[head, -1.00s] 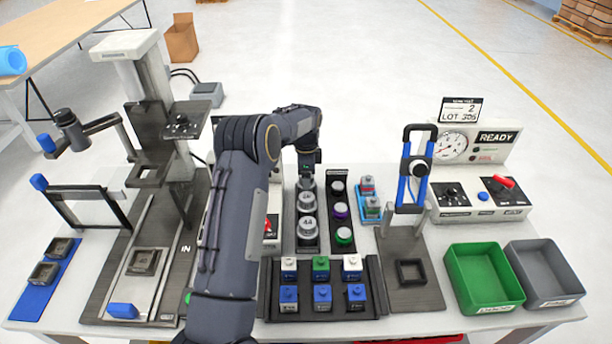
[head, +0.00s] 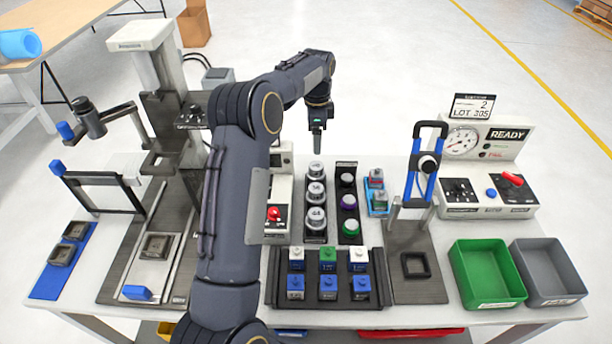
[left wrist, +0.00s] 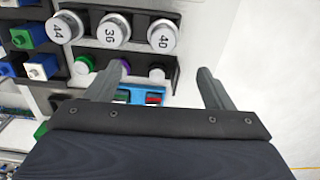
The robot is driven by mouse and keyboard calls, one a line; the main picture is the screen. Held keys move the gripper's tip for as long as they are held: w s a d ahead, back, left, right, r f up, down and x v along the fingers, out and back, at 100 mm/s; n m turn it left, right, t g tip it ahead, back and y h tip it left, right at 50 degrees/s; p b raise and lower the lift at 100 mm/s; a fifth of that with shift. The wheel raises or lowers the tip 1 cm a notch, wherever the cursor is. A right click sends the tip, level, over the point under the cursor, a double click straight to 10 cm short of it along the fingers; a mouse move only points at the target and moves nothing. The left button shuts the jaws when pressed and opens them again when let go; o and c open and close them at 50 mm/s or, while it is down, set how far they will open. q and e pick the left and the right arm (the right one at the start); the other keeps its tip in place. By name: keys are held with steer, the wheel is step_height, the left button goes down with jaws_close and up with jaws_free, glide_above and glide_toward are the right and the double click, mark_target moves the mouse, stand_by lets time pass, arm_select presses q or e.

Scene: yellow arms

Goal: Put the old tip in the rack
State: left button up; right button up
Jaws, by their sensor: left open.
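The rack (head: 331,238) is a dark strip holding three round silver tips in a row. The far tip (head: 316,171) reads 40 in the left wrist view (left wrist: 162,36), the middle tip (head: 316,192) reads 36, and the near tip (head: 316,217) reads 44. All three sit upright in their places. My left gripper (head: 317,150) is above and beyond the far end of the rack. My right gripper is not in view.
A second dark strip (head: 348,163) with white, purple and green round pieces stands right of the rack. In front is a tray (head: 374,295) of small blue, green and white blocks. A blue-handled press (head: 426,165), a green bin (head: 456,266) and a grey bin (head: 520,262) stand right.

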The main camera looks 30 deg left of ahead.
arm_select(q)
steer(key=s+d+r+n+t+h, duration=0.1)
steer(key=s+d+r+n+t, duration=0.15)
steer(key=s+r, duration=0.5)
steer(key=s+d+r+n+t+h, duration=0.1)
steer(key=s+d+r+n, duration=0.35)
steer(key=s, duration=0.55)
steer(key=s+d+f+n, duration=0.1)
steer(key=s+d+n, duration=0.1)
steer(key=s, duration=0.4)
steer(key=s+d+f+n+t+h, duration=0.1)
steer(key=s+d+f+n, duration=0.1)
steer(key=s+d, duration=0.2)
steer(key=s+d+f+n+t, duration=0.1)
steer(key=s+d+f+n, duration=0.1)
steer(key=s, duration=0.7)
steer(key=shift+s+d+h, duration=0.3)
steer(key=shift+d, duration=0.55)
